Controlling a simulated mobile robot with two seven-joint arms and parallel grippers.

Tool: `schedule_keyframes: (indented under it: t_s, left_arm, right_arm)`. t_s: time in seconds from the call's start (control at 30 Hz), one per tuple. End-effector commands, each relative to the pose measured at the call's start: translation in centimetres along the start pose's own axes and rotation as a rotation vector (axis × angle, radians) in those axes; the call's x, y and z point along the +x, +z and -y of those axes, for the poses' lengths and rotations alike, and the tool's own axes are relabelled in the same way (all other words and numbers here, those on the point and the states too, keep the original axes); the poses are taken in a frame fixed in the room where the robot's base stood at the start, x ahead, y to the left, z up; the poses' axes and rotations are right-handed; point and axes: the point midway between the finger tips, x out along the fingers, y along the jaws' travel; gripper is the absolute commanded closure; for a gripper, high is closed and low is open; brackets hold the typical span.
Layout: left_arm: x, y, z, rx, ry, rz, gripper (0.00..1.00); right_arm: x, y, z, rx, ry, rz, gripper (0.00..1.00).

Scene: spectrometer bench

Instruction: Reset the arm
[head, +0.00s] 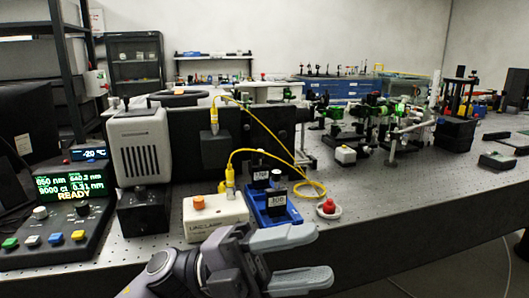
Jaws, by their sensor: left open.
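My left gripper (318,257) is open and empty in the lower middle of the head view. Its two grey fingers point right, in front of the bench's near edge. The arm comes in from the bottom left. Behind the fingers, a blue tray (290,218) on the bench holds dark labelled blocks, one of them marked 300 (276,203). A white box with an orange knob (214,212) stands just behind the gripper's wrist. My right gripper is not in the view.
The perforated bench (400,197) has free room right of the red button on a white base (328,208). A control console reading READY (62,212) stands at left, beside a grey spectrometer housing (140,147). A yellow cable (262,122) loops over the middle. Optics stand farther right.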

Motion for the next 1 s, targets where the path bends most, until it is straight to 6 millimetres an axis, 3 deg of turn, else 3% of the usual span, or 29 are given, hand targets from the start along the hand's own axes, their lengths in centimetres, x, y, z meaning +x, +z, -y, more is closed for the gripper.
schedule_keyframes:
  t_s: [0.27,0.37,0.57,0.77,1.0]
  left_arm:
    - [-7.1,4.5,-1.2,-0.242,-0.42,0.425,0.52]
    - [-10.9,5.7,-3.1,-0.339,-0.533,0.598,0.52]
    - [-19.2,6.2,-9.2,-0.557,-0.705,0.964,0.52]
    - [-27.1,3.0,-17.7,-0.804,-0.798,1.336,0.52]
    - [-33.3,-4.5,-27.0,-1.086,-0.811,1.7,0.52]
  right_arm:
    - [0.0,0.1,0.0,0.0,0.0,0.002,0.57]
    - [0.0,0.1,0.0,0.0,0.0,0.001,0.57]
    - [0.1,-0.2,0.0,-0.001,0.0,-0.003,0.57]
    - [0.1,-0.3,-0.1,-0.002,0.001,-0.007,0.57]
    - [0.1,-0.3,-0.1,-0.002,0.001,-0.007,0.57]
